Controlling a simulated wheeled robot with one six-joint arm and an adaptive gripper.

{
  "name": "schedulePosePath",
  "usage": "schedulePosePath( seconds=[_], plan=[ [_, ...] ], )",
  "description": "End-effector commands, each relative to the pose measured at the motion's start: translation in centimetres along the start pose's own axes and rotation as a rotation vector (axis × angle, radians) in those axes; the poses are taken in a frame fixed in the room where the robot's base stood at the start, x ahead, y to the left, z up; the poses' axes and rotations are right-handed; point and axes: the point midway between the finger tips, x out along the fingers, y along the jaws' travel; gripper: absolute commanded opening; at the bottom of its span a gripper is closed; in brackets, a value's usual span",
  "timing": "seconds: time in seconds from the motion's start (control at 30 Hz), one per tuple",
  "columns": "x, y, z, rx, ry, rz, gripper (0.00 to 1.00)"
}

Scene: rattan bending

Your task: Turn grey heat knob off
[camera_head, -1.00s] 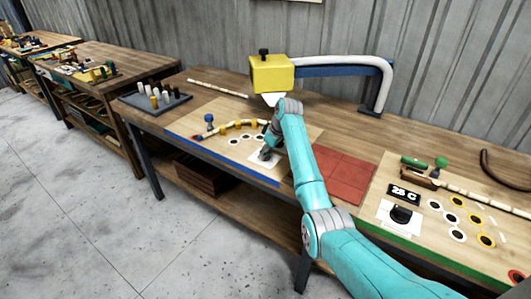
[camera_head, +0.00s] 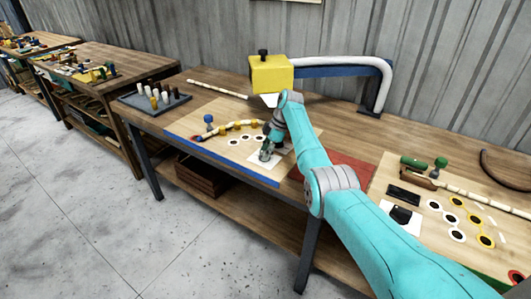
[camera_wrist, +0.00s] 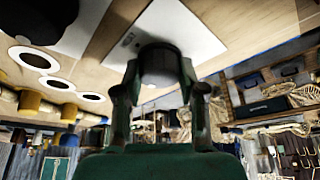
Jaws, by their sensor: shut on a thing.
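The grey heat knob (camera_wrist: 160,64) stands on a white plate (camera_wrist: 190,32) in the wrist view. My gripper (camera_wrist: 160,78) is shut on it, one finger on each side. In the head view my gripper (camera_head: 265,154) is down at the white plate (camera_head: 284,158) on the blue-edged board, and the knob is mostly hidden by the fingers. A dark display panel (camera_head: 403,195) on the right board shows no readable figures. A black knob (camera_head: 401,214) stands below it on another white plate, partly covered by my arm.
A yellow block (camera_head: 271,74) with a blue and white arm stands behind. A red mat (camera_head: 349,172) is partly behind my arm. A peg tray (camera_head: 154,102) is at the left.

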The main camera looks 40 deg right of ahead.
Motion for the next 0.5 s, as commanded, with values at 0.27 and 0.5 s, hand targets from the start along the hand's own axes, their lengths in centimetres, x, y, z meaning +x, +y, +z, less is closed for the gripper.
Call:
schedulePosePath(
  seconds=[0.27,0.5],
  plan=[
    [0.06,-0.01,0.05,-0.034,-0.001,-0.016,0.05],
    [0.07,-0.01,0.06,-0.035,-0.002,-0.016,0.05]
  ],
)
